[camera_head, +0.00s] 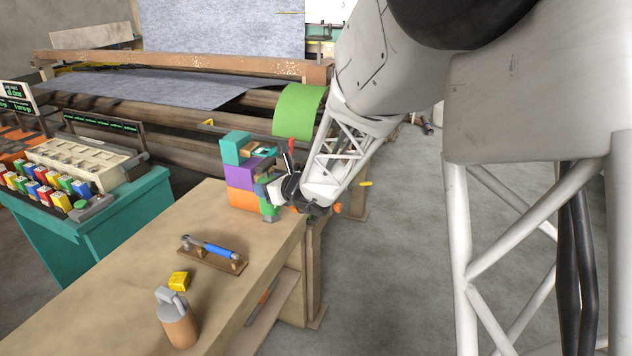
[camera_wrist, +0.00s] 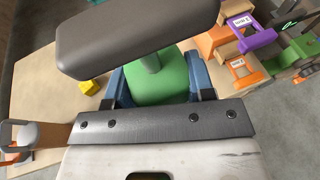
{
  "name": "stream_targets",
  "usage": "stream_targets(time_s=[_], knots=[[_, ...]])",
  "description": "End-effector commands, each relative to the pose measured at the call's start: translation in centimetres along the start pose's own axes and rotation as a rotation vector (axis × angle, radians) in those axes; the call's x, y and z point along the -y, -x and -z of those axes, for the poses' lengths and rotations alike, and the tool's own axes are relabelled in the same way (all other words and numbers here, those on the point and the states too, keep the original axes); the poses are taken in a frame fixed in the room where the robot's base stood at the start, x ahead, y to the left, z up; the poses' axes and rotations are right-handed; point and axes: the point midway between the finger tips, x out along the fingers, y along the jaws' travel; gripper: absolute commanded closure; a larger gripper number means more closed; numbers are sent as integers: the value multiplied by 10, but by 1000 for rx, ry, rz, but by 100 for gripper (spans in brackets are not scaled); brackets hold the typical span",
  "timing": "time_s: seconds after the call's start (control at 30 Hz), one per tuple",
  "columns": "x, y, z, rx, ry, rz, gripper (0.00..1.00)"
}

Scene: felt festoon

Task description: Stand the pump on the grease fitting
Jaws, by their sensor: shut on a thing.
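My gripper (camera_head: 274,190) is at the far right corner of the workbench, in front of stacked coloured blocks. In the wrist view, its blue fingers (camera_wrist: 160,86) are shut on a green body with a stem and a wide dark grey bar across it, which I take to be the pump (camera_wrist: 157,82). Green also shows just below my gripper in the head view (camera_head: 268,206). Its lower end is hidden in the wrist view, and I cannot tell whether it touches the bench. I cannot make out the grease fitting in either view.
The teal (camera_head: 236,147), purple (camera_head: 240,172) and orange (camera_head: 243,199) blocks stand close beside my gripper. A blue-handled tool (camera_head: 219,251) on a wooden rack, a yellow block (camera_head: 179,281) and a brown canister (camera_head: 179,328) stand on the workbench (camera_head: 110,290). The bench's left part is clear.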

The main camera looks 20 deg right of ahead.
Motion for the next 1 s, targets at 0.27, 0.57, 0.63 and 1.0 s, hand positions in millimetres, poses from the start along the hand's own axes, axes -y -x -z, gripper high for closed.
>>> stream_targets(time_s=[0.27,0.57,0.63,1.0], knots=[[44,-17,-97,-1,-28,103,100],[85,-21,-200,-9,-72,229,100],[94,-20,-222,-9,-83,260,100],[157,-32,-269,-7,-111,341,100]])
